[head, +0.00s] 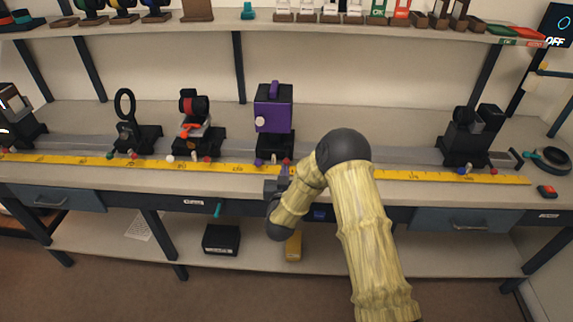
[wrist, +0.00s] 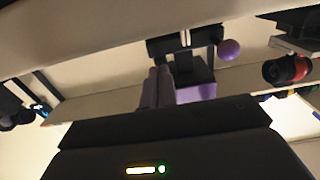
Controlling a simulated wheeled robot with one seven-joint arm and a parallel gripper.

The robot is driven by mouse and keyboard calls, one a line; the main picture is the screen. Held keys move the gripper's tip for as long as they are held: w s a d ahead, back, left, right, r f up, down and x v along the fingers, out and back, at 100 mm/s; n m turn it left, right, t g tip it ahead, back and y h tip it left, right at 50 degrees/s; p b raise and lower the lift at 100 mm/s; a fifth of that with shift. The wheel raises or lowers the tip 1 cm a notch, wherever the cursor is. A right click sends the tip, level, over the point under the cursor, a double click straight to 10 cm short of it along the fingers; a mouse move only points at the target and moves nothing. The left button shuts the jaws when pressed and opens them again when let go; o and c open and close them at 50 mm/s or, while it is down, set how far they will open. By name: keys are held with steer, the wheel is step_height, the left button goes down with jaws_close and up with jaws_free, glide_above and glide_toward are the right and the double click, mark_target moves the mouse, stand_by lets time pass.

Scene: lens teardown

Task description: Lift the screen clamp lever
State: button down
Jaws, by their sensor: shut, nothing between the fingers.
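A purple block (head: 273,108) with a white knob on its side stands upright in a black carriage (head: 275,143) on the bench rail. Small purple, white and red knobs sit at the carriage's front foot; the purple knob (head: 259,162) also shows in the wrist view (wrist: 229,48). No label shows which lever is the screen clamp lever. My gripper (head: 284,171) is in front of this carriage, near the knobs and the yellow ruler. My gripper and arm hide part of the ruler.
The yellow ruler (head: 95,163) runs along the bench front. Other carriages hold a black ring (head: 125,104), a red and black part (head: 194,107) and black boxes (head: 467,130) at the right. A shelf above holds parts.

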mark_target(285, 163)
steer(key=shift+w+r+p, duration=0.2)
steer(key=shift+r+p, duration=0.7)
steer(key=shift+r, duration=0.9)
steer(key=shift+s+f, duration=0.3)
steer(key=shift+s, duration=0.45)
steer(key=s, duration=0.1)
steer(key=s+b, duration=0.1)
steer(key=s, duration=0.3)
steer(key=shift+s+a+f, duration=0.15)
steer(key=shift+s+f, duration=0.1)
steer(key=shift+f, duration=0.05)
steer(key=shift+r, duration=0.1)
